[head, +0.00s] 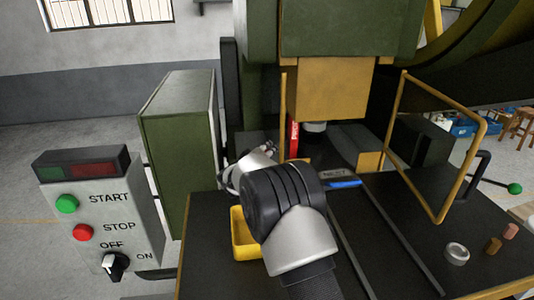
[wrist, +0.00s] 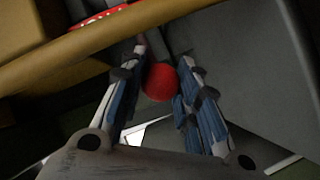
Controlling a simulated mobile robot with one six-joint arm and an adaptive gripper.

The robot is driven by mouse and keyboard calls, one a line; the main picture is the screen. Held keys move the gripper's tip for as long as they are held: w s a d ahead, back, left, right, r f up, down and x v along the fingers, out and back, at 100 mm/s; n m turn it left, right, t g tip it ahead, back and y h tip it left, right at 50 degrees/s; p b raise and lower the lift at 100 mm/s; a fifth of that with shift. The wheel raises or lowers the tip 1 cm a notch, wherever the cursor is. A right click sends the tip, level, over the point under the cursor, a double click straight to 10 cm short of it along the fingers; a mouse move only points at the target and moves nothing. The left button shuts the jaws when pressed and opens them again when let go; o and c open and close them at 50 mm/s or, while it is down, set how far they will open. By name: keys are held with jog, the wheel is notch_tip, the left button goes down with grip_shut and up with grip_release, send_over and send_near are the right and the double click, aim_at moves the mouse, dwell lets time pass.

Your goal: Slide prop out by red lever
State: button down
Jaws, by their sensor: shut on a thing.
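A red upright prop (head: 293,138) stands beneath the yellow press block, at the back of the dark press bed. Part of a red face with white lettering (wrist: 100,18) shows at the top of the wrist view; I cannot tell for sure that it is the prop. The red ball knob of the lever (wrist: 161,82) sits between the fingers of my gripper (wrist: 162,88), and my gripper is shut on it. In the head view my gripper is mostly hidden behind my own wrist, left of the prop. The lever's shaft is not clear.
A yellow guard rail (wrist: 105,35) crosses close before the fingers. A yellow bin (head: 240,236) stands left of my arm. The control box (head: 103,215) is at left. A metal ring (head: 456,253) and two small copper pieces lie at right on the dark table.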

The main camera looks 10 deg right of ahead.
jog(key=shift+a+r+p, duration=0.2)
jog(key=shift+a+p, duration=0.45)
jog(key=shift+p, duration=0.6)
jog(key=a+p, duration=0.2)
jog(key=p, duration=0.1)
jog(key=shift+a+p, duration=0.8)
jog(key=shift+a+f, duration=0.2)
jog(key=c, duration=1.2)
grip_release()
jog(key=shift+a, duration=0.2)
jog(key=shift+d, duration=0.1)
